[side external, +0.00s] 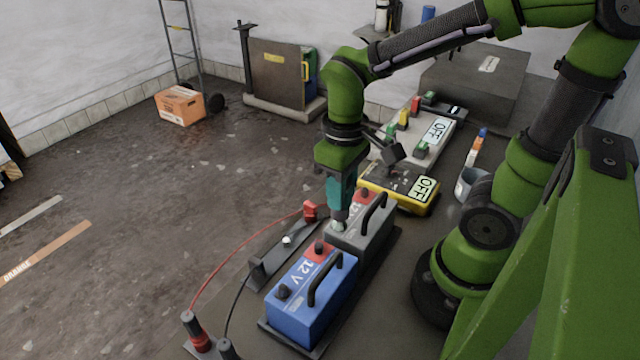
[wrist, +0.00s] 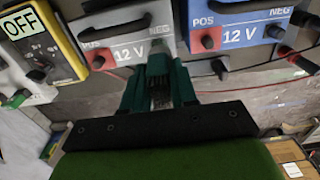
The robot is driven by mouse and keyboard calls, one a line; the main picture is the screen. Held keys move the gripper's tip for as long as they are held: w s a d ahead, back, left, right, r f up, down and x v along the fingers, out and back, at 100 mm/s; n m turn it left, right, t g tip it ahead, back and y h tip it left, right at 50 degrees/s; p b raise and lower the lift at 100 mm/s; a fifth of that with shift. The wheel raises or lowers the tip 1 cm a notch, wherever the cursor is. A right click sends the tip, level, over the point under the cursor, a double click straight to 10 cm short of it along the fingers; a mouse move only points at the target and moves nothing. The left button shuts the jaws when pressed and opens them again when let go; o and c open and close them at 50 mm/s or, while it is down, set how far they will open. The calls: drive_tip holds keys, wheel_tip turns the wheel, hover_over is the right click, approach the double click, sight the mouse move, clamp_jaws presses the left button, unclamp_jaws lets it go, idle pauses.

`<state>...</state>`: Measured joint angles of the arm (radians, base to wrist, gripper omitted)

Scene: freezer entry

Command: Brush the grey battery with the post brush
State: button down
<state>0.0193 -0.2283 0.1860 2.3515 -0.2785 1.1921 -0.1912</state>
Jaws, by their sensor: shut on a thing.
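The grey battery (side external: 362,232) stands on the bench behind the blue battery and has a black handle. In the wrist view the grey battery (wrist: 122,30) shows a "12 V" label. My gripper (side external: 339,208) points down over the near-left part of the grey battery. In the wrist view my gripper (wrist: 158,84) is shut on a small pale and dark piece, which I take as the post brush (wrist: 158,62). Its lower end is at or just over the battery's edge; I cannot tell whether it touches a post. The fingers mostly hide the brush.
The blue battery (side external: 312,290) stands close in front, with red and black posts. A yellow meter marked OFF (side external: 398,188) lies behind. Red and black cable clamps (side external: 197,330) lie front left. A grey cup (side external: 470,182) stands at right.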

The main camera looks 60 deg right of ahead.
drive_tip(key=shift+f, duration=1.4)
idle(0.4)
drive_tip(key=c, duration=0.8)
unclamp_jaws()
drive_tip(key=shift+r, duration=0.1)
wheel_tip(320, 180, up, 17)
